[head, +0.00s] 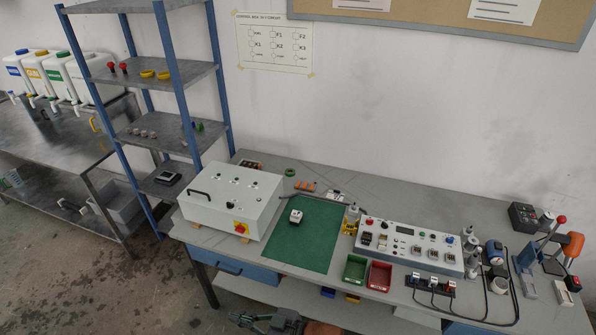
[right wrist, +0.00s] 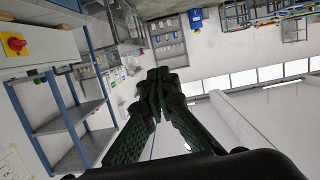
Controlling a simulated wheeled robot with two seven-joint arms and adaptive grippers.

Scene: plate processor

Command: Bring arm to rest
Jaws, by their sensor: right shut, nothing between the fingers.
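My right gripper (right wrist: 158,85) shows in the right wrist view with its two dark fingers together at the tips and nothing between them. In the head view, part of my right gripper (head: 262,322) shows at the bottom edge, in front of the bench and below its top, apart from everything on it. My left gripper is in neither view.
The workbench (head: 400,192) carries a white control box (head: 225,205), a green mat (head: 305,240), a control panel (head: 410,243), and green and red bins. A blue-framed shelf (head: 165,75) stands at left. The floor in front of the bench is clear.

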